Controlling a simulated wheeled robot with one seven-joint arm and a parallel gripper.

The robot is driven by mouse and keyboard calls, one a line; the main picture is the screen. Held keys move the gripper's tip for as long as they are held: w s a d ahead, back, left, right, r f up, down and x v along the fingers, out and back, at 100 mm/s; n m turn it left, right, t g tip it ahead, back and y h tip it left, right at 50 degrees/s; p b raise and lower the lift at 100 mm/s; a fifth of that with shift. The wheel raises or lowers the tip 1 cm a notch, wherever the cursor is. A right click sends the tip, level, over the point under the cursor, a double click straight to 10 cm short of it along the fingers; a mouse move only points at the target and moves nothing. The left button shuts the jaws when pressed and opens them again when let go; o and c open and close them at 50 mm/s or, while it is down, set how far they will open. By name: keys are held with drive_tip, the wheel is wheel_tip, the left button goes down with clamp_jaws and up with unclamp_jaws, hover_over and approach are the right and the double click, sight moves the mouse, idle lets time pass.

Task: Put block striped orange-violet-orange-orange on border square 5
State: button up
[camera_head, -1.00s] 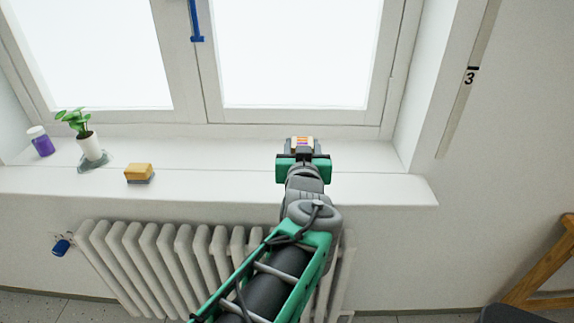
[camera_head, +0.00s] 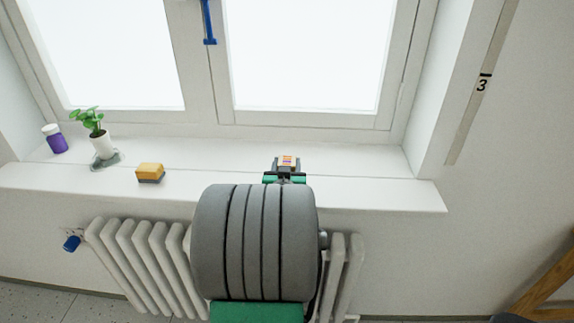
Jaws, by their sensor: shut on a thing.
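My gripper (camera_head: 286,168) is over the window sill, right of its middle. It is shut on a small striped block (camera_head: 288,160) whose top shows pale, orange and violet bands. The order of the stripes is too small to read. My own arm hides the area in front of the gripper and part of the sill's front edge. No border square is in view.
On the white sill (camera_head: 375,183) stand a yellow sponge (camera_head: 150,171) with a grey base, a potted plant (camera_head: 103,145) and a violet jar (camera_head: 56,142) with a white lid. A radiator (camera_head: 140,258) is below. The sill's right part is clear.

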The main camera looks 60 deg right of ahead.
drive_tip(key=shift+f, duration=0.15)
drive_tip(key=o, duration=1.4)
drive_tip(key=shift+c, duration=0.2)
